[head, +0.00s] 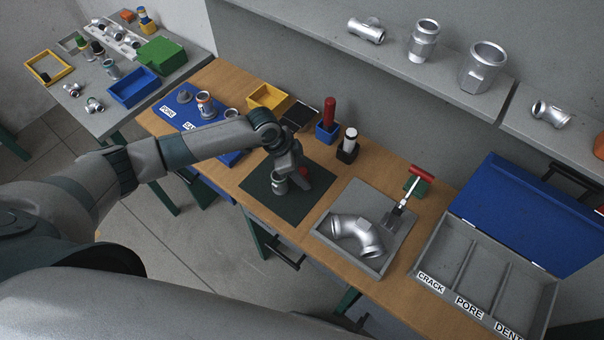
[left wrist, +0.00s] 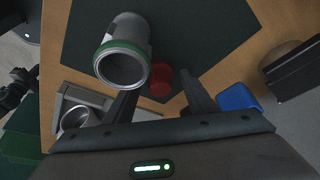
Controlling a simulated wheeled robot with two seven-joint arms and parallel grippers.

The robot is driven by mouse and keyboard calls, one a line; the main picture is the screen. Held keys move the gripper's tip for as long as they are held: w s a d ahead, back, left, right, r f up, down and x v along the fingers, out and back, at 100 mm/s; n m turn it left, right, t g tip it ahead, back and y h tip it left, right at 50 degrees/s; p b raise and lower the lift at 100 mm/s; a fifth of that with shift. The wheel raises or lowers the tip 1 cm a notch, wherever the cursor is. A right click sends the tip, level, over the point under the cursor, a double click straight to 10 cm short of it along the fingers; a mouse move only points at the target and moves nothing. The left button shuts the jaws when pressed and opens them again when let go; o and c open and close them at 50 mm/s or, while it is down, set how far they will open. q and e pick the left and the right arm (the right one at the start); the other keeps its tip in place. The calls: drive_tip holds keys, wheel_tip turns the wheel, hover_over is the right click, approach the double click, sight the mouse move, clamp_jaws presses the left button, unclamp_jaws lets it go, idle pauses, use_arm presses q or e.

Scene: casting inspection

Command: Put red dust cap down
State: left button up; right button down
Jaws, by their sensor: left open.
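The red dust cap (left wrist: 160,84) shows between the two fingers of my left gripper (left wrist: 160,90) in the left wrist view, over the dark green mat (left wrist: 215,30). A bit of its red also shows beside the gripper in the head view (head: 305,172). My left gripper (head: 293,180) is open, low over the mat (head: 290,207). I cannot tell whether the fingers touch the cap. A metal casting (left wrist: 123,55) with a green band stands on the mat, close beside the cap and gripper; it also shows in the head view (head: 279,184). My right gripper is not in view.
A grey tray (head: 403,228) with a curved pipe casting (head: 357,234) is right of the mat. Behind the mat stand a blue holder (head: 327,132) with a red-handled tool and a black holder (head: 347,153). An open blue-lidded case (head: 525,212) is at right.

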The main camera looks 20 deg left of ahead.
sight(302, 172)
use_arm(q)
drive_tip(key=c, duration=1.1)
drive_tip(key=shift+r, duration=0.15)
drive_tip(key=shift+r+b, duration=0.35)
drive_tip(key=shift+r, duration=0.05)
drive_tip(key=r, duration=0.1)
drive_tip(key=r+b, duration=0.1)
drive_tip(key=r, duration=0.1)
drive_tip(key=shift+s+d+r+b, duration=0.1)
drive_tip(key=shift+s+d+b, duration=0.05)
drive_tip(key=shift+s+b, duration=0.15)
drive_tip(key=s+d+r+b, duration=0.3)
drive_tip(key=s+r, duration=0.3)
drive_tip(key=s, duration=0.4)
drive_tip(key=shift+s+d+r, duration=0.2)
drive_tip(key=shift+r, duration=0.2)
